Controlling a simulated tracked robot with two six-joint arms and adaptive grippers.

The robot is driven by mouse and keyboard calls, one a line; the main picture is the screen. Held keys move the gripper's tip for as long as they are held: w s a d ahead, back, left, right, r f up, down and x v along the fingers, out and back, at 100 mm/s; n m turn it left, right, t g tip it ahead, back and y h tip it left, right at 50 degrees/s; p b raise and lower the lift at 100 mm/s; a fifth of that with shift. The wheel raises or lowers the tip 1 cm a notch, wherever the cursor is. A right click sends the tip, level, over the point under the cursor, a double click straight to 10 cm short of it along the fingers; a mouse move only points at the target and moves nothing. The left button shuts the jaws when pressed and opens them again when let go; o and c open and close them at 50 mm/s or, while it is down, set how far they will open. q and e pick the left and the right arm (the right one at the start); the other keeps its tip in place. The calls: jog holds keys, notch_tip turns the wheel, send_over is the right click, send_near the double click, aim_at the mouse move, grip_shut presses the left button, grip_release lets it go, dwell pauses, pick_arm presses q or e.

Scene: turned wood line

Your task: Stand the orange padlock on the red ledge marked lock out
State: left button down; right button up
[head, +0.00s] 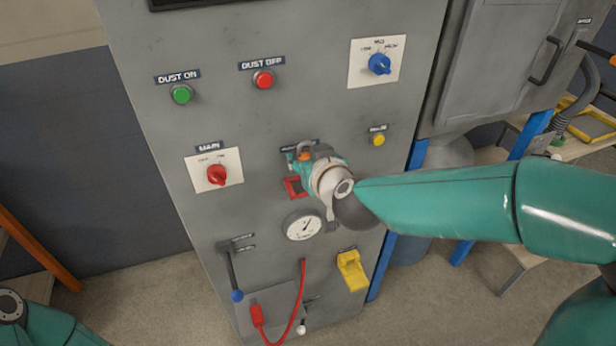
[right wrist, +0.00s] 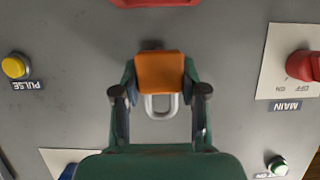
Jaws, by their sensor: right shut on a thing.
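My right gripper (head: 303,160) is in front of the grey cabinet panel and shut on the orange padlock (right wrist: 160,72). In the right wrist view, the padlock's orange body sits between the two fingers of the right gripper (right wrist: 160,92), its pale shackle pointing down in that picture. In the head view the padlock is mostly hidden by my gripper. The red ledge (head: 294,188) is on the panel just below the gripper, partly covered. Its edge shows at the top of the right wrist view (right wrist: 155,3), apart from the padlock. My left gripper is out of view.
The panel carries a red MAIN switch (head: 217,175), a round gauge (head: 302,226), a yellow button (head: 377,140) and a blue knob (head: 379,64). Below are a blue-tipped lever (head: 233,275), a red cable (head: 302,290) and a yellow part (head: 352,270).

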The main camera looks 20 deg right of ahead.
notch_tip(320, 180, down, 4)
jog(key=shift+f+b, duration=0.1)
jog(key=shift+b, duration=0.85)
jog(key=shift+w+f, duration=0.2)
jog(key=shift+f, duration=0.05)
jog(key=shift+f, duration=0.25)
jog(key=o, duration=1.2)
jog(key=shift+r, duration=0.1)
